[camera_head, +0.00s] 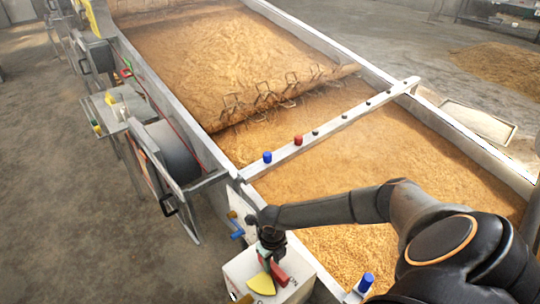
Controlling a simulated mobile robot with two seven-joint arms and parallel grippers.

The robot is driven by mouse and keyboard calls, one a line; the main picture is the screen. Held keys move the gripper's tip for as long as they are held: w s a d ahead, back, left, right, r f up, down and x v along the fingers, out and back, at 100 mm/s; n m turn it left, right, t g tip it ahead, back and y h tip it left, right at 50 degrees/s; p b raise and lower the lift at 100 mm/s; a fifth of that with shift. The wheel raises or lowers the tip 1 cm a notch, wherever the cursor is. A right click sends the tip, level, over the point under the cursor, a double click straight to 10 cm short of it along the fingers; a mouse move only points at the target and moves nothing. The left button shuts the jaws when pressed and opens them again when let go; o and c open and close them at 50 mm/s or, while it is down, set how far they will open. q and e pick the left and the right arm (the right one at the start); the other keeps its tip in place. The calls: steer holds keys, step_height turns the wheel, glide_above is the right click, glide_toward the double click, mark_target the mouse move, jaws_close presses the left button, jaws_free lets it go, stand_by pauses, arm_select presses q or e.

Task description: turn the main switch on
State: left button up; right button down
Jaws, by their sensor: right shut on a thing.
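A white box (240,268) sits at the near corner of the long grain trough, at the bottom of the head view. On its top is the main switch, with a red handle (281,274) and a yellow part (262,284). My right arm comes in from the right across the trough. My right gripper (271,256) is over the box, shut on the red handle. The dark gripper hides part of the switch, so its exact setting cannot be told. My left gripper is not in view.
The trough (455,127) of steamed grain fills the middle. A crossbar (335,127) with blue and red knobs spans it. Blue and yellow fittings (237,229) sit on its side by the box. A drum unit (165,153) stands left. The floor at lower left is clear.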

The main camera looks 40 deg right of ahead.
steer(key=c, duration=0.6)
jaws_free()
steer(key=shift+c, duration=0.2)
step_height(320, 180, up, 12)
steer(key=shift+r+p, duration=0.25)
steer(key=shift+p, duration=0.2)
